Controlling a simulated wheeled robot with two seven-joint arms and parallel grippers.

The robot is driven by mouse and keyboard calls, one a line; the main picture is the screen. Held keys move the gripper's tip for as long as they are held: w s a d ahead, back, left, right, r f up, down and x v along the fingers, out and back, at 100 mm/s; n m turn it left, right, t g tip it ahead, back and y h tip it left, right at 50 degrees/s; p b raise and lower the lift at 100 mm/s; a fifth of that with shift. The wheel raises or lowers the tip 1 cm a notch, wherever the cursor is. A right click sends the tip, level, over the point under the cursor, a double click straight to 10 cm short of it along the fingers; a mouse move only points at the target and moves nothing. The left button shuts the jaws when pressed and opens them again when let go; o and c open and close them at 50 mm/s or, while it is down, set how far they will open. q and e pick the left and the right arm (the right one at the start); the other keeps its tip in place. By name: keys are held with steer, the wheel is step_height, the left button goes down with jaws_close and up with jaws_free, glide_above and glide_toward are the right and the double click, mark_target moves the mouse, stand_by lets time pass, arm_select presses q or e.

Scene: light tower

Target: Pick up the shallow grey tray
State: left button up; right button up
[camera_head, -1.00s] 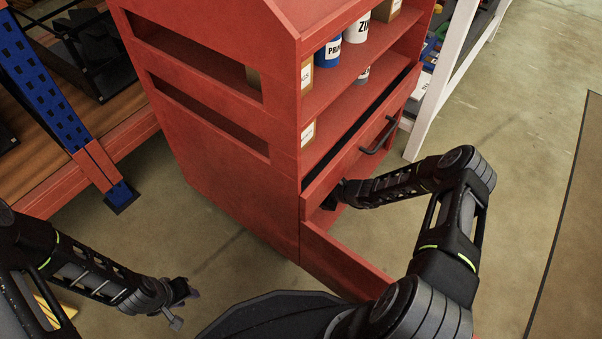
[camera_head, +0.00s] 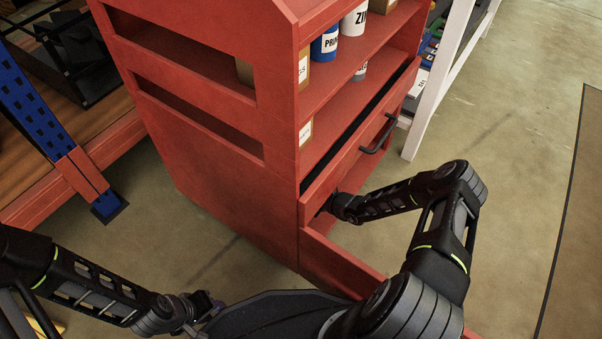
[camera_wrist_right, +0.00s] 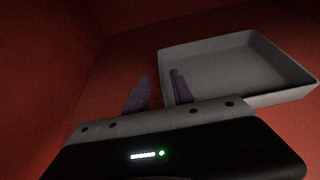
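The shallow grey tray (camera_wrist_right: 235,70) lies on the red drawer floor in the right wrist view. It is a low, rectangular, empty tray. My right gripper (camera_wrist_right: 158,92) is open, with a gap between its two purple-grey fingers. One finger is left of the tray's near-left wall and the other overlaps the tray's left side; I cannot tell if either touches. In the head view the right arm reaches into the open red drawer (camera_head: 338,262), which hides its fingers and the tray. My left gripper (camera_head: 208,303) is low at the left, away from the cabinet; its fingers are too small to judge.
The red cabinet (camera_head: 215,185) has a shelf with cans and boxes above the drawers. A closed-looking upper drawer with a black handle (camera_head: 380,135) is just above my right wrist. A blue rack post (camera_head: 40,110) stands left.

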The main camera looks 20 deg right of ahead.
steer(key=shift+w+a+f+b, duration=0.15)
steer(key=shift+w+f+b, duration=0.1)
steer(key=shift+b, duration=0.15)
steer(key=b+x, duration=0.2)
steer(key=x, duration=0.1)
steer(key=shift+w+a+f+b, duration=0.1)
steer(key=shift+w+f+b, duration=0.1)
steer(key=shift+b, duration=0.15)
steer(key=shift+w+a, duration=0.2)
steer(key=shift+w, duration=0.2)
steer(key=shift+c, duration=0.2)
jaws_close()
stand_by(0.8)
